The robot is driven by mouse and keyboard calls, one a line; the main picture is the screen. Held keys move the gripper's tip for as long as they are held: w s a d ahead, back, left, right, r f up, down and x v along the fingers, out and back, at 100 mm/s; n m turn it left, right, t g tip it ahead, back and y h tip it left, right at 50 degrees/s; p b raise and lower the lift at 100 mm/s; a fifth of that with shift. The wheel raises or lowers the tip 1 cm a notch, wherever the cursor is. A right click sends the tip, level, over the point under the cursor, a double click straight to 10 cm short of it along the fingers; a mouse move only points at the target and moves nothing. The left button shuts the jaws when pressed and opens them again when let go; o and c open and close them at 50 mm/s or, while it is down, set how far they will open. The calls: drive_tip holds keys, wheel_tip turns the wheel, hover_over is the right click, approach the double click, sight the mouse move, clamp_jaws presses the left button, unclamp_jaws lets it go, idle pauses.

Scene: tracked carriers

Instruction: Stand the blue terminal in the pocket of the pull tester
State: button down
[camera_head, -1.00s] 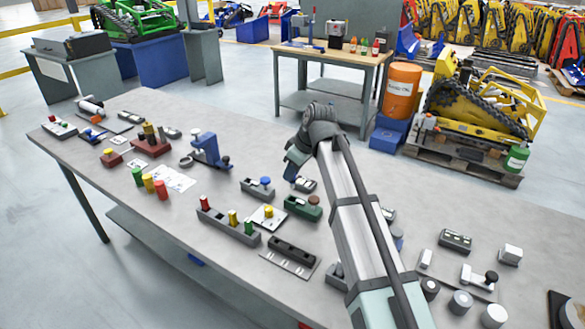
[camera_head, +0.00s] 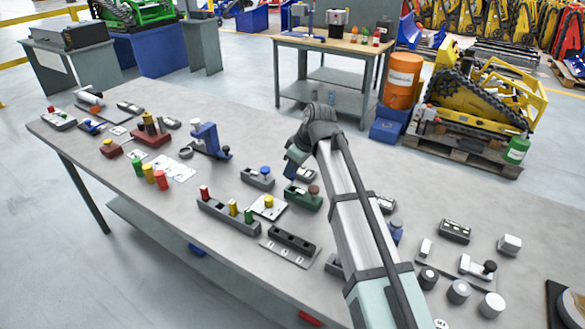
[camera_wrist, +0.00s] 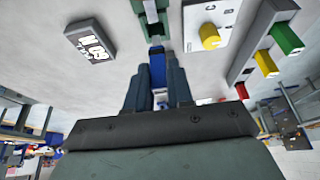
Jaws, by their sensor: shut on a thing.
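My gripper (camera_head: 291,172) hangs low over the middle of the bench, pointing down. In the wrist view its two dark fingers (camera_wrist: 157,88) are shut on the blue terminal (camera_wrist: 157,66), which sticks out past the fingertips. A green device (camera_head: 303,198) with a brown knob stands just right of and nearer than my gripper; I take it to be the pull tester. In the wrist view the green device (camera_wrist: 153,14) shows a slot-like opening just beyond the terminal's end. I cannot tell whether the terminal touches it. In the head view my gripper mostly hides the terminal.
A grey box with white lettering (camera_wrist: 91,40) lies beside the green device. A grey device with a blue knob (camera_head: 258,176) is to the left. A white plate with a yellow cylinder (camera_head: 267,207) and a rack of coloured cylinders (camera_head: 228,217) are nearer. Bench right of my arm is crowded.

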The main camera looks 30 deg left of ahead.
sight(292, 180)
drive_tip(key=shift+f, duration=1.6)
idle(2.4)
drive_tip(key=c, duration=0.9)
unclamp_jaws()
drive_tip(key=shift+o, duration=0.2)
drive_tip(key=o, duration=0.4)
drive_tip(key=shift+r, duration=0.15)
drive_tip(key=shift+r, duration=3.35)
